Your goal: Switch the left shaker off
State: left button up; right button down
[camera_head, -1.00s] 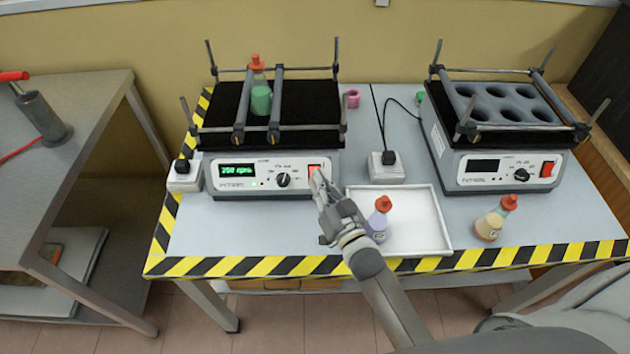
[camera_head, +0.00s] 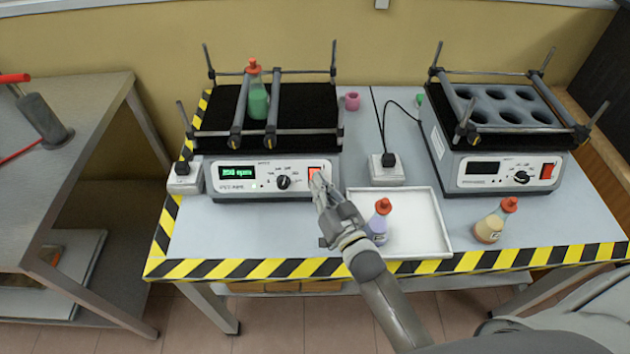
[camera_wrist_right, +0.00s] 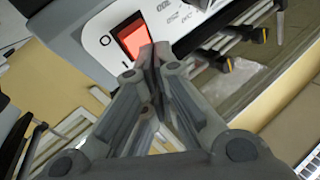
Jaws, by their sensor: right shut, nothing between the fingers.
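The left shaker (camera_head: 228,193) stands on the left of the table. Its green display (camera_head: 238,172) is lit. Its platform holds a flask of green liquid with an orange cap (camera_head: 258,100) between two bars. The red switch (camera_head: 314,172) is at the right end of its front panel and also shows, glowing, in the right wrist view (camera_wrist_right: 131,38). My right gripper (camera_head: 317,177) is shut and empty, its tips right at the switch; whether they touch it I cannot tell. In the right wrist view the closed fingertips (camera_wrist_right: 154,50) overlap the switch's lower right edge. My left gripper is not in view.
The right shaker (camera_head: 455,192) has a dark display. A white tray (camera_head: 425,220) lies between the shakers, with a purple flask (camera_head: 378,224) on its left side. A flask of yellowish liquid (camera_head: 490,226) stands tilted-looking at right.

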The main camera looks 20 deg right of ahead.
jog(key=shift+w+f, duration=0.1)
dwell(0.3)
jog(key=shift+w+d+f, duration=0.1)
jog(key=shift+w, duration=0.15)
jog(key=shift+w+f+b, duration=0.2)
jog(key=shift+w+b, duration=0.05)
jog(key=shift+b, duration=0.05)
dwell(0.7)
jog(key=shift+s+r, duration=0.1)
jog(key=shift+s+r+p, duration=0.35)
jog(key=shift+s+p, duration=0.2)
jog(key=shift+p, duration=0.15)
jog(key=s+r+p, duration=0.1)
jog(key=s+p, duration=0.1)
jog(key=s+a+r+p, duration=0.1)
jog(key=s+r+p, duration=0.1)
jog(key=shift+a, duration=0.2)
